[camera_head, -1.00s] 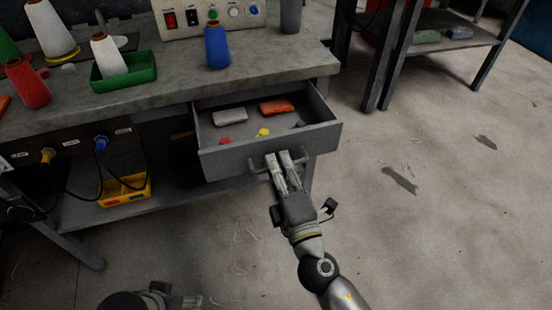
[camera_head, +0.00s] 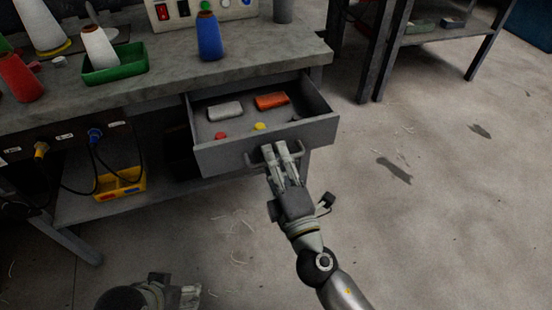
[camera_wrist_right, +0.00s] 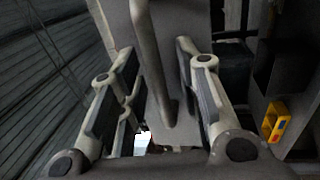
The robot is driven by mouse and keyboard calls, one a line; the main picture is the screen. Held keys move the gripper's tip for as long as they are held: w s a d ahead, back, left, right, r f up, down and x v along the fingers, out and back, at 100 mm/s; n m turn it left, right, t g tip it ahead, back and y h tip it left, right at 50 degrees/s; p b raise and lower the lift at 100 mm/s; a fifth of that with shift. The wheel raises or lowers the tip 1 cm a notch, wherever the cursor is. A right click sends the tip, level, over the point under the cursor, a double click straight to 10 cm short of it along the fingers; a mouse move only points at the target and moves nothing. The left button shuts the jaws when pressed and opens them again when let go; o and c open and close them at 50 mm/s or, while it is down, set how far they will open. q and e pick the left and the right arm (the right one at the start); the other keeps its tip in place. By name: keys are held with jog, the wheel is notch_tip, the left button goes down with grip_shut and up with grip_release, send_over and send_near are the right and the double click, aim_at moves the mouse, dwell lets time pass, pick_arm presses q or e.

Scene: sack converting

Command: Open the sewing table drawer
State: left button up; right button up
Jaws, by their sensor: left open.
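The grey sewing table drawer (camera_head: 228,158) is pulled out under the tabletop, with its inside showing. Its bar handle (camera_head: 252,163) is on the front. My right gripper (camera_head: 275,148) is at the handle, with its fingers on either side of the bar. In the right wrist view the handle (camera_wrist_right: 152,55) runs between the two fingers; narrow gaps appear beside it, and contact with the pads is hard to see. The gripper looks closed in around the handle. My left gripper (camera_head: 190,296) is open and empty, low over the floor at the bottom edge, partly cut off.
The drawer holds a grey block (camera_head: 225,111), an orange block (camera_head: 272,101) and small red and yellow pieces. On the sewing table (camera_head: 150,92) stand a blue spool (camera_head: 209,38) and a green tray (camera_head: 130,68). A yellow bin (camera_head: 120,186) sits on the lower shelf.

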jog(key=v, duration=1.2)
jog(key=shift+r, duration=0.1)
